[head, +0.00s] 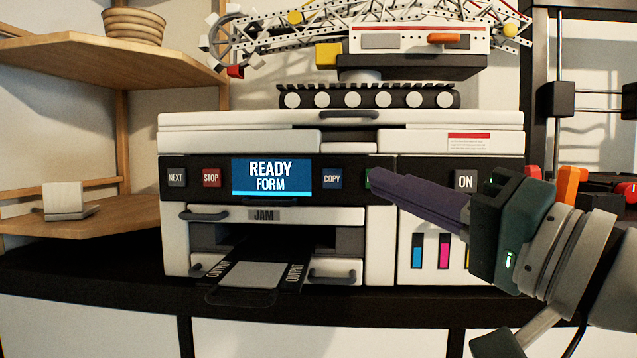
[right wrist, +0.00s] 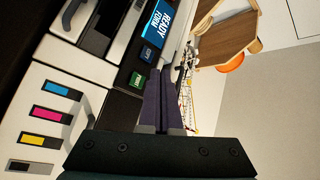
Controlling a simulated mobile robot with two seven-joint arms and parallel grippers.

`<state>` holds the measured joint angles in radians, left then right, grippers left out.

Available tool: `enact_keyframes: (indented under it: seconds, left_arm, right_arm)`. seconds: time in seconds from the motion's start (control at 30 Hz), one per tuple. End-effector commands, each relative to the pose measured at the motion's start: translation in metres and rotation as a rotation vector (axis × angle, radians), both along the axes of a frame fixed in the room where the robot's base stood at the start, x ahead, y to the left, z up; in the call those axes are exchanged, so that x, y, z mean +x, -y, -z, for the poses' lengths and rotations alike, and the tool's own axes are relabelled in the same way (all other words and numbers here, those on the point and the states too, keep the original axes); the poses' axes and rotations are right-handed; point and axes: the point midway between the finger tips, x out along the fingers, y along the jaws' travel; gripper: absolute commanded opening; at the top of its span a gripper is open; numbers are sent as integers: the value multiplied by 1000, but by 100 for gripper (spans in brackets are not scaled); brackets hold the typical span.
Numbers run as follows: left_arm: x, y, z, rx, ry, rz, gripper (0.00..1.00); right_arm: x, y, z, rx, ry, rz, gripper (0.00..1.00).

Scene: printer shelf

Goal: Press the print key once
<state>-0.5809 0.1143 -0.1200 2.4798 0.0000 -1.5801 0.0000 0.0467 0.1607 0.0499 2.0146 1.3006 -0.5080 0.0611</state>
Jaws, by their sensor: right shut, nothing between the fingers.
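The white and black printer (head: 340,140) stands on a dark shelf. Its display (head: 271,177) reads READY FORM. The green print key (head: 368,178) is right of the COPY key and mostly hidden behind my right fingertips. In the right wrist view the green key (right wrist: 137,80) shows beside the fingers, its label too small to read surely. My right gripper (head: 375,182) is shut and empty, its purple fingers pointing at the panel by the green key. In the right wrist view the fingertips (right wrist: 163,76) are close to the key; I cannot tell whether they touch. My left gripper is out of view.
NEXT (head: 177,177), STOP (head: 212,177) and COPY (head: 332,179) keys share the panel, with an ON key (head: 465,181) at right. The output tray (head: 250,275) juts out below. A toy crane (head: 415,50) stands on top. Wooden shelves (head: 100,60) are at left.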

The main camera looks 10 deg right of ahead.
Motion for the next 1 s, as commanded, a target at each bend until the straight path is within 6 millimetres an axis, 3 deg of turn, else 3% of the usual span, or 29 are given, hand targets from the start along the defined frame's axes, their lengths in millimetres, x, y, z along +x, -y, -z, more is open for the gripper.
enact_keyframes:
  seconds: [0.33, 1.0]
  left_arm:
    - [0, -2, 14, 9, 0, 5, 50]
    - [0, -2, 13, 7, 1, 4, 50]
  right_arm:
    - [29, 8, 1, -1, 0, 0, 0]
    - [31, 9, 0, 0, 0, 0, 0]
